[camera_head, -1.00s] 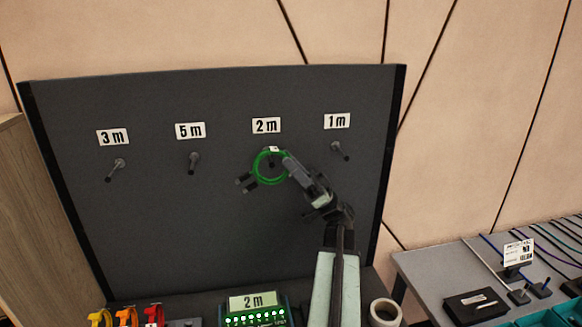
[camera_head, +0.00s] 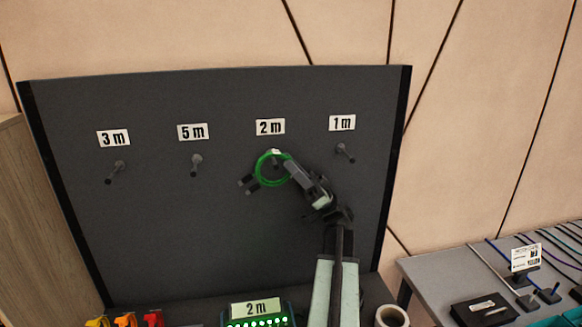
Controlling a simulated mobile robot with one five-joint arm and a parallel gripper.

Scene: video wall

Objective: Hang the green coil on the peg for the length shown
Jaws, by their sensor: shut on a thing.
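The green coil (camera_head: 258,172) is at the 2 m peg (camera_head: 274,163), just below the "2 m" label (camera_head: 270,127). The peg shows inside the ring's upper part; I cannot tell whether the ring rests on it. My gripper (camera_head: 281,160) is shut on the coil at its upper right. A small white tag shows at the top of the coil. The display (camera_head: 254,309) below the board also reads "2 m".
The dark board (camera_head: 190,240) also bears pegs under "3 m" (camera_head: 117,170), "5 m" (camera_head: 196,162) and "1 m" (camera_head: 342,150). Yellow, orange and red items (camera_head: 126,320) and a white roll (camera_head: 391,316) stand below. A grey table (camera_head: 440,275) is at the right.

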